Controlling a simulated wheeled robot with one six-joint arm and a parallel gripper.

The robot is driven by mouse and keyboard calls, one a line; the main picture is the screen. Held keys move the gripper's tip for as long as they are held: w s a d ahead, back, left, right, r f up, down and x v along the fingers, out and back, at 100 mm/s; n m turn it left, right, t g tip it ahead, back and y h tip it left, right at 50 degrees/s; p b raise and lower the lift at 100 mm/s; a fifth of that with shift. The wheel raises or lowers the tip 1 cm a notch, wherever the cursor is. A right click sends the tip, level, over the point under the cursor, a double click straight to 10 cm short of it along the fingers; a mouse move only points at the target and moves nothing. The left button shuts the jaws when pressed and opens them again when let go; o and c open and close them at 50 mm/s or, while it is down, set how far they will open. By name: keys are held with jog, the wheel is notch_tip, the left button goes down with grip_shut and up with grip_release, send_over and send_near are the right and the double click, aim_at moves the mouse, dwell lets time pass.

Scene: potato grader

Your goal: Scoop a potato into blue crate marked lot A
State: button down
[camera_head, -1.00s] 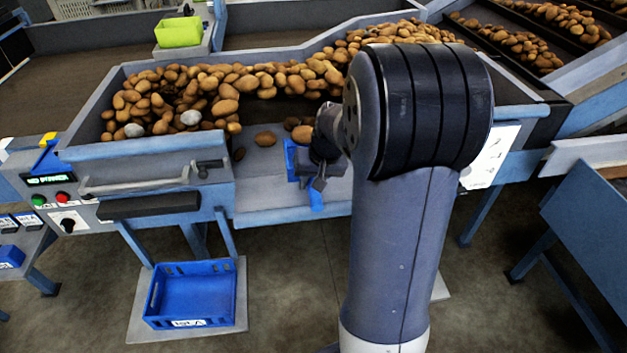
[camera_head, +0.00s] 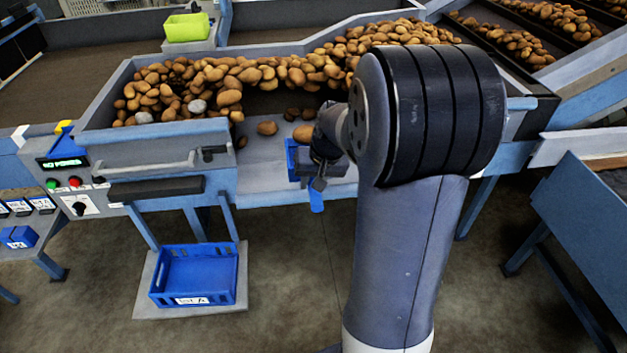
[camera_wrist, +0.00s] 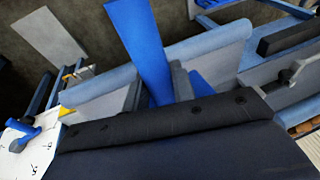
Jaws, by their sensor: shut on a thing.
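My gripper (camera_head: 318,178) is shut on a blue scoop, whose handle (camera_head: 316,200) hangs down past the jaws. The handle also shows in the wrist view (camera_wrist: 140,45), between the grey fingers. The scoop's blue pan (camera_head: 291,156) is at the front ledge of the grader, partly hidden by my wrist. One potato (camera_head: 303,133) is right by the pan; I cannot tell whether it lies in it. Another potato (camera_head: 267,128) lies on the ledge to the left. The blue crate (camera_head: 226,296) with the white "Lot A" label stands low at front left and looks empty.
A heap of potatoes (camera_head: 228,97) with two grey lumps fills the grader trough behind. A metal handle bar (camera_head: 150,163) and a dark pad (camera_head: 155,188) stick out at the front left. A control panel (camera_head: 62,170) is further left. The floor around the crate is clear.

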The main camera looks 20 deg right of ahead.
jog(key=shift+a, duration=0.1)
jog(key=s+a, duration=0.3)
jog(key=a, duration=1.8)
jog(key=s+a+p, duration=0.1)
jog(key=s+a, duration=0.2)
jog(key=a, duration=1.8)
jog(key=shift+s+a, duration=0.2)
jog(key=shift+a, duration=0.15)
